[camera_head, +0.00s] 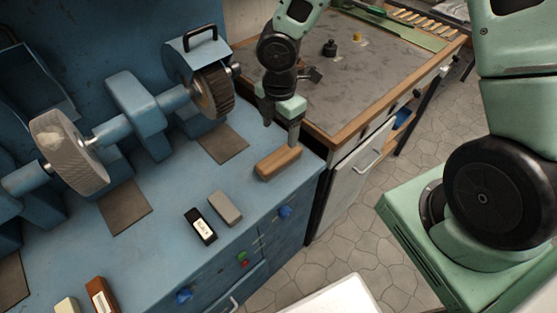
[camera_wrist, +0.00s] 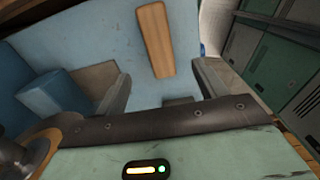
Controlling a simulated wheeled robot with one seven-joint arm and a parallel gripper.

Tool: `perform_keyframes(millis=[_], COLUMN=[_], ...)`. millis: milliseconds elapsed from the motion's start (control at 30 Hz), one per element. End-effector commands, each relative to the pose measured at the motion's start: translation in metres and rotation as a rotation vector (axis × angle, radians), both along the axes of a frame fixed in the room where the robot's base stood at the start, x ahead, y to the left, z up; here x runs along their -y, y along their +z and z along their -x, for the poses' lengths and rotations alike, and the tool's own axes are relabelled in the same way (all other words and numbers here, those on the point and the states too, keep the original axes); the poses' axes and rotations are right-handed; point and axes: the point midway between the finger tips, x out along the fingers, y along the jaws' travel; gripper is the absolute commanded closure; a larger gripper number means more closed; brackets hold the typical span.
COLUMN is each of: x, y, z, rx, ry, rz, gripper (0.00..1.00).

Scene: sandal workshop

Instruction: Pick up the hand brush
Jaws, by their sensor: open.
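The hand brush (camera_head: 278,163) looks like a long brown wooden block lying on the blue bench top near its right front corner. No bristles can be made out. My gripper (camera_head: 281,130) is open above and just behind it, with one finger close to the brush's far right end.
The blue bench (camera_head: 170,225) carries a grinding machine with a wire wheel (camera_head: 213,92) and a pale buffing wheel (camera_head: 68,150). A grey block (camera_head: 225,208), a labelled black block (camera_head: 200,226) and a labelled brown block (camera_head: 101,296) lie nearer. A wood-edged worktable (camera_head: 365,85) adjoins behind.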

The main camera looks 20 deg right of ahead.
Motion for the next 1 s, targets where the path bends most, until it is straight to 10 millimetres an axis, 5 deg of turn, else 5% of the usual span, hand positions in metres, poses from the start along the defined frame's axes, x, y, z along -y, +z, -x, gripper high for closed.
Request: perform_keyframes(millis=[300,1000], x=[-0.001,0.001], y=[-0.061,-0.125], z=[0.001,-0.003], rx=[-0.003,0.0], ry=[0.0,-0.003], rz=[0.001,0.001], gripper=[0.29,0.29])
